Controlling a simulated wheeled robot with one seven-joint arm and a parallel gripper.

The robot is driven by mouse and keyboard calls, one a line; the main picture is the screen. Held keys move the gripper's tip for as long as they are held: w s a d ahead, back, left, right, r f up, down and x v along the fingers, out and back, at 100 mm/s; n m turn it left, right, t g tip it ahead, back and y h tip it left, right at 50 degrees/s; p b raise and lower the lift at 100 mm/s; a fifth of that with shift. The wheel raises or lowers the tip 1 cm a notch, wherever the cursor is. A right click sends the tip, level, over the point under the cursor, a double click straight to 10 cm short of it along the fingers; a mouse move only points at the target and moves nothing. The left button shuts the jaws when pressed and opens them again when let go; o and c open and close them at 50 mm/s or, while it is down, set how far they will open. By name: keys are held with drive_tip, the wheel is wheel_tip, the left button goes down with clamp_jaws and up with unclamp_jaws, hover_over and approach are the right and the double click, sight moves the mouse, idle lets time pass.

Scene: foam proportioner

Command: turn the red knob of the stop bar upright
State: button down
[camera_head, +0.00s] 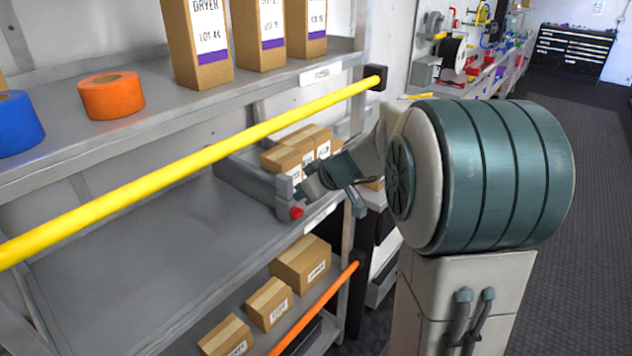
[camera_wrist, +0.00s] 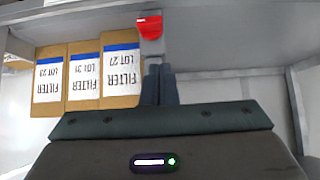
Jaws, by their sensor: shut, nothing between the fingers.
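The red knob (camera_head: 296,212) is at the front end of a grey bar (camera_head: 250,185) that lies along the middle shelf. In the wrist view the knob (camera_wrist: 150,27) shows at the top centre, on a grey end piece, just beyond my fingertips. Whether the knob is upright or turned aside is hard to tell. My gripper (camera_head: 301,192) is by the bar's front end, close to the knob in the head view. In the wrist view my gripper (camera_wrist: 159,70) has its two dark fingers together, with nothing between them. I cannot tell if they touch the knob.
A yellow bar (camera_head: 190,165) crosses the front of the shelves above my gripper. Cardboard filter boxes (camera_wrist: 85,78) stand beside the grey bar. An orange bar (camera_head: 318,305) fronts the lower shelf boxes (camera_head: 300,263). The middle shelf (camera_head: 150,270) is clear at the left.

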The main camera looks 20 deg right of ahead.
sight(294, 213)
drive_tip(key=f, duration=0.4)
drive_tip(key=shift+w+a+f, duration=0.25)
drive_tip(key=shift+w+f, duration=0.05)
drive_tip(key=shift+f, duration=0.1)
drive_tip(key=shift+f+b, duration=0.15)
drive_tip(key=shift+b, duration=0.6)
